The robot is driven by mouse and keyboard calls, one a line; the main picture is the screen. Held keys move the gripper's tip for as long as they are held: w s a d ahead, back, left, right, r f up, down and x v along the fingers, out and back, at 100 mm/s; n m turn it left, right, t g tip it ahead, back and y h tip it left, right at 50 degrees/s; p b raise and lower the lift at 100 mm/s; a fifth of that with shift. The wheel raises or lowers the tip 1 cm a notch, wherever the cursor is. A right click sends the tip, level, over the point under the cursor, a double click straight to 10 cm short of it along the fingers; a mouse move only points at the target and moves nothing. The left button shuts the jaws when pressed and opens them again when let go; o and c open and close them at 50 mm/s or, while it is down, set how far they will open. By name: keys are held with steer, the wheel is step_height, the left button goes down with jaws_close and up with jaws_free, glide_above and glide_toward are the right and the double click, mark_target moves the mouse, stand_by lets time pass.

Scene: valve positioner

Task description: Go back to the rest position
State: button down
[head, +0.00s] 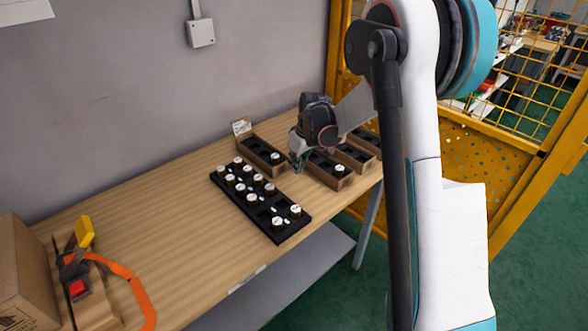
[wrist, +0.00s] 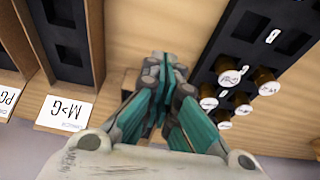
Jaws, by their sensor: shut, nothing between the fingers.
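My gripper (head: 298,158) hangs low over the workbench, between the black tray and the small boxes in the head view. In the wrist view my gripper (wrist: 163,75) points down with its teal fingers together and nothing between them. The black tray (head: 278,236) holds several round parts with white caps (head: 269,188); some of its slots are empty. The tray (wrist: 245,15) also shows at the right of the wrist view, beside the fingers and apart from them. My arm hides part of the bench's right end.
Small brown boxes with black inserts (head: 262,141) stand at the back; one carries a label (wrist: 64,114). A cardboard box (head: 20,270) and an orange-strapped tool (head: 76,287) sit at the left. A yellow mesh fence (head: 455,160) stands right. The bench's left middle (head: 140,220) is clear.

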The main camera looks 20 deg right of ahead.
steer(key=s+a+r+m+t, duration=0.1)
steer(key=s+a+r, duration=0.2)
steer(key=s+r, duration=0.55)
steer(key=s+a+r+m+t, duration=0.1)
steer(key=s+a+r, duration=0.2)
steer(key=s+r, duration=0.5)
steer(key=s+a+m+t, duration=0.1)
steer(key=s+a, duration=0.1)
steer(key=s, duration=0.7)
steer(key=s+a+m+t+h, duration=0.1)
steer(key=s+a, duration=0.1)
steer(key=s, duration=0.7)
steer(key=shift+r, duration=0.45)
